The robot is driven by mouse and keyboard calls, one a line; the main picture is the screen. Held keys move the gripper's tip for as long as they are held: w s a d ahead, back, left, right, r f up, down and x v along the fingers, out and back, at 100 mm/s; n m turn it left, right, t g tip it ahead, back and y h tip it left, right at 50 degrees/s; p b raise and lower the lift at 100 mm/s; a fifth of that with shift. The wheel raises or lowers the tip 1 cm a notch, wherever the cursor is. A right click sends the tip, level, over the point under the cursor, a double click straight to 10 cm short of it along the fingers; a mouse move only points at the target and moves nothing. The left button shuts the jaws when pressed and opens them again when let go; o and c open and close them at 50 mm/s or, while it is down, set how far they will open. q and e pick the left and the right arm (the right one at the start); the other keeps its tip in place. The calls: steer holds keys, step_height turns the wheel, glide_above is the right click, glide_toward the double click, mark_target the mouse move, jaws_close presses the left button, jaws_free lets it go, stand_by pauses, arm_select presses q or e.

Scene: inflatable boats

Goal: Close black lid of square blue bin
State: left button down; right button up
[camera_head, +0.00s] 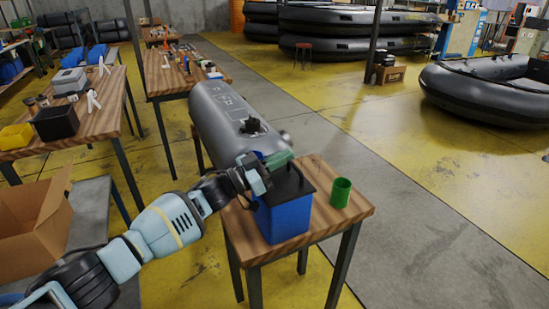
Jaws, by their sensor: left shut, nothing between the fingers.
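The square blue bin (283,219) stands on a small wooden table in the middle of the view. Its black lid (299,187) lies across the top, with a dark handle standing up from it. I cannot tell whether the lid sits fully flush. My left gripper (262,172) is shut and empty at the lid's left side, partly covering that edge. Contact between the fingers and the lid is unclear. My right gripper is not in view.
A green cup (341,192) stands right of the bin. A pale green item (279,158) is partly hidden behind the gripper. A large grey cylinder (226,115) lies behind. An open cardboard box (32,228) is at left.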

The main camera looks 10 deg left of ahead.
arm_select(q)
steer(key=shift+w+d+f+g+y+p, duration=0.1)
steer(key=shift+w+d+g+y+p, duration=0.35)
steer(key=shift+y, duration=0.35)
steer(key=shift+f, duration=0.15)
steer(key=shift+w+d+f+g+y+p, duration=0.1)
steer(key=shift+d+f+g+y+p, duration=0.1)
steer(key=shift+f+g+y+p, duration=0.15)
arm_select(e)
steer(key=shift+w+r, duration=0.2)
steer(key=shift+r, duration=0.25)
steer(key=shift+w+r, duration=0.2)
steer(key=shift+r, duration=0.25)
arm_select(q)
steer(key=shift+f, duration=0.1)
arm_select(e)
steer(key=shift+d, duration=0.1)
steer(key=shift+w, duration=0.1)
